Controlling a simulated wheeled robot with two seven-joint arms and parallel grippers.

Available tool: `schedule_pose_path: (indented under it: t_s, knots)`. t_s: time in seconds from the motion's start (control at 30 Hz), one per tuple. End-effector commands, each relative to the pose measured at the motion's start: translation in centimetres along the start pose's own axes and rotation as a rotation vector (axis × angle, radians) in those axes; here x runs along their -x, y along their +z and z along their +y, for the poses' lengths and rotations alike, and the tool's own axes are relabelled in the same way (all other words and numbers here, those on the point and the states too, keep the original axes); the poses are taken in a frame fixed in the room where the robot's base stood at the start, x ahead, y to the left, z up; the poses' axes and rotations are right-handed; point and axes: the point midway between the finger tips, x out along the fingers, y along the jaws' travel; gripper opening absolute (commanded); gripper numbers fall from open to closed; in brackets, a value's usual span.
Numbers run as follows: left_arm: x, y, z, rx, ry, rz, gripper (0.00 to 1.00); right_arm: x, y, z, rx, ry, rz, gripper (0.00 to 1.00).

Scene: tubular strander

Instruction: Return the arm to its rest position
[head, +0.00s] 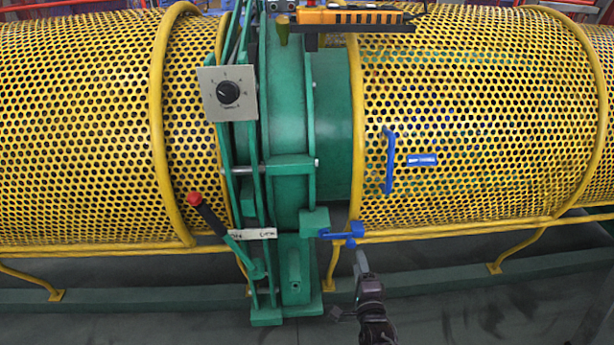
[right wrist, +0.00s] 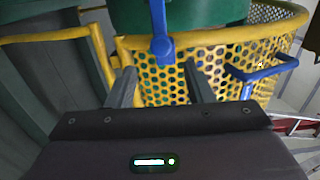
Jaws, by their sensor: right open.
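My right gripper (head: 360,258) is in the lower middle of the head view, just below a blue latch lever (head: 343,232) at the lower edge of the yellow perforated guard (head: 460,120). In the right wrist view my right gripper (right wrist: 160,68) has its two grey fingers apart with nothing held between them. A blue lever (right wrist: 162,45) hangs beyond the fingertips there, roughly in line with the gap; whether it touches them I cannot tell. My right arm (head: 375,325) comes up from the bottom edge. My left gripper is out of view.
A green machine frame (head: 288,110) stands between the yellow guards. A red-knobbed lever (head: 208,215) and a dial box (head: 228,93) are at left. A blue handle (head: 389,160) is on the right guard. Open grey floor (head: 480,310) lies at lower right.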

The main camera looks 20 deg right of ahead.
Motion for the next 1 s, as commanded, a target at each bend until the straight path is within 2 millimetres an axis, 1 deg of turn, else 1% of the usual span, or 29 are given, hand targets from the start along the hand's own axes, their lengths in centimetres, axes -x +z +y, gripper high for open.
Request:
schedule_pose_path:
  t_s: [0.1, 0.17, 0.27, 0.37, 0.4, 0.47, 0.5, 0.53, 0.57, 0.6, 0.67, 0.7, 0.77, 0.8, 0.9, 1.0]
  knots:
    - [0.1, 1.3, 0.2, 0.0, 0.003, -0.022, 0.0, 0.1, 0.1, 0.3, 0.01, 0.01, -0.004, 0.47]
    - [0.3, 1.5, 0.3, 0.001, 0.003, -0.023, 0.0, 0.4, 0.6, 1.1, 0.042, 0.039, -0.019, 0.47]
    - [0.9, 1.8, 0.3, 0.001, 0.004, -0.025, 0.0, 1.8, 2.4, 4.5, 0.163, 0.146, -0.079, 0.47]
    - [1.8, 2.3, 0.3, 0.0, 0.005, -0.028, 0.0, 5.1, 4.6, 9.8, 0.368, 0.303, -0.197, 0.47]
    - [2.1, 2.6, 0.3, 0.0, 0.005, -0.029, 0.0, 6.9, 5.3, 12.2, 0.465, 0.369, -0.259, 0.47]
    - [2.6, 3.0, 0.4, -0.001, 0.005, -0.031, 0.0, 10.1, 6.1, 15.6, 0.61, 0.464, -0.36, 0.47]
    - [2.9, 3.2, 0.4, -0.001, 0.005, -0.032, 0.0, 12.3, 6.4, 17.7, 0.704, 0.52, -0.433, 0.47]
    - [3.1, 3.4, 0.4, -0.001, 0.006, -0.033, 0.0, 14.1, 6.5, 19.1, 0.774, 0.559, -0.491, 0.47]
    - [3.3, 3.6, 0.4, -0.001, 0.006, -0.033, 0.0, 16.0, 6.4, 20.5, 0.843, 0.596, -0.549, 0.47]
    - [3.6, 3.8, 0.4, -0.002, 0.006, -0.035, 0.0, 18.6, 6.2, 22.3, 0.932, 0.643, -0.63, 0.47]
    - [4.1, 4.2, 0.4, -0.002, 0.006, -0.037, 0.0, 22.6, 5.5, 24.5, 1.065, 0.705, -0.758, 0.47]
    - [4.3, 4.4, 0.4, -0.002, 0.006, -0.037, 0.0, 25.3, 4.8, 25.8, 1.146, 0.742, -0.846, 0.47]
    - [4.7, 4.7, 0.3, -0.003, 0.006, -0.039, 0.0, 29.2, 3.6, 27.4, 1.26, 0.788, -0.977, 0.47]
    - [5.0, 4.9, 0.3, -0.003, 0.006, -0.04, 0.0, 31.6, 2.6, 28.2, 1.327, 0.812, -1.061, 0.47]
    - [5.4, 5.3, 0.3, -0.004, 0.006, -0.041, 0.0, 36.6, 0.2, 29.5, 1.461, 0.855, -1.244, 0.47]
    - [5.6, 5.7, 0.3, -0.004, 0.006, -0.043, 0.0, 40.1, -1.7, 30.1, 1.545, 0.877, -1.379, 0.47]
